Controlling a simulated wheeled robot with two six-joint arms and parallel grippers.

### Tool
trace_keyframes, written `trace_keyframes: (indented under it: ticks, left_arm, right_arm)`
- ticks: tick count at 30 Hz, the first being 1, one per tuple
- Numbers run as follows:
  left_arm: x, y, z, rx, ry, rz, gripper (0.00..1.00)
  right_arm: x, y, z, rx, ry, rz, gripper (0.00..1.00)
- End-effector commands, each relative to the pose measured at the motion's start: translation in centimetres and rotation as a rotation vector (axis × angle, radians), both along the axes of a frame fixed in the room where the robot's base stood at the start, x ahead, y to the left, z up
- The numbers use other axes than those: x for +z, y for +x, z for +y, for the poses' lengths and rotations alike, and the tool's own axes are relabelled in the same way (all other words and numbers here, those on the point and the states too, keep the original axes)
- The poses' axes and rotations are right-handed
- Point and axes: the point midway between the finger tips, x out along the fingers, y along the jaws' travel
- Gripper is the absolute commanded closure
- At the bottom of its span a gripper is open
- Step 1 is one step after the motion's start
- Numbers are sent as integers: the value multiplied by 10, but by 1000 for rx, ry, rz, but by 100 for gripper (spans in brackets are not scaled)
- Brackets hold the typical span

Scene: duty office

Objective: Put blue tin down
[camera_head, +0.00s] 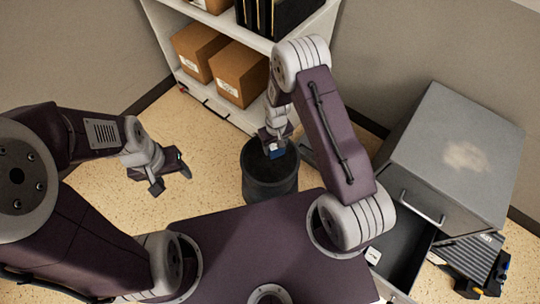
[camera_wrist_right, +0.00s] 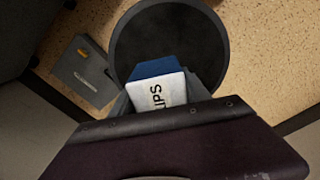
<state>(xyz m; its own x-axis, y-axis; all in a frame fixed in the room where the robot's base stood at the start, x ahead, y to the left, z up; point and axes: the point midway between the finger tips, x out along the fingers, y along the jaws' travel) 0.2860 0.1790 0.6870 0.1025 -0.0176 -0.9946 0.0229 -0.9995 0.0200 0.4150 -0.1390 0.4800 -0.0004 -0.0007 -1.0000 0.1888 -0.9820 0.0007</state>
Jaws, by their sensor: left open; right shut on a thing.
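The blue tin (camera_head: 277,153) is in my right gripper (camera_head: 273,143), over the mouth of a dark round bin (camera_head: 270,188). In the right wrist view the blue tin (camera_wrist_right: 157,88) shows a white label with part of a word, "IPS", and the bin's dark inside (camera_wrist_right: 175,35) lies behind it. The gripper's body hides the near part of the tin and bin. I cannot tell how far the tin is above the bin's rim. My left gripper (camera_head: 172,178) is open and empty over the floor at left.
A shelf unit (camera_head: 160,30) with cardboard boxes (camera_head: 240,75) and black binders (camera_head: 275,12) stands behind. A grey cabinet (camera_head: 460,140) with an open drawer (camera_head: 405,255) is at right. A flat grey case (camera_wrist_right: 85,75) lies beside the bin. A dark item (camera_head: 475,262) lies at far right.

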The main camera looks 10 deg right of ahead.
Motion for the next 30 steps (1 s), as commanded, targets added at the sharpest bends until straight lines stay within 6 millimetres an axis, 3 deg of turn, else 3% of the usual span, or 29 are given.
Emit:
trace_keyframes:
  ticks: [3, 9, 16, 26, 27, 29, 30]
  left_arm:
    - [-7, 0, 0, 0, 0, 0, 40]
    - [-8, 0, 0, 0, 0, 0, 40]
    - [-27, 0, 0, 0, 0, 0, 40]
    - [-26, 0, 0, 0, 0, 0, 40]
    - [-26, 0, 0, 0, 0, 0, 40]
    - [-26, 0, 0, 0, 0, 0, 40]
    - [-26, 0, 0, 0, 0, 0, 40]
  right_arm:
    - [-11, 3, 16, 2, 0, -1, 92]
    - [-14, 3, 19, -2, 0, 0, 92]
    - [-53, 3, 19, -1, 0, 1, 92]
    - [-55, 3, 19, -1, 0, 0, 92]
    - [-55, 3, 19, -1, 0, 0, 43]
    - [-54, 3, 19, -1, 0, 0, 26]
    - [-54, 3, 19, -1, 0, 0, 24]
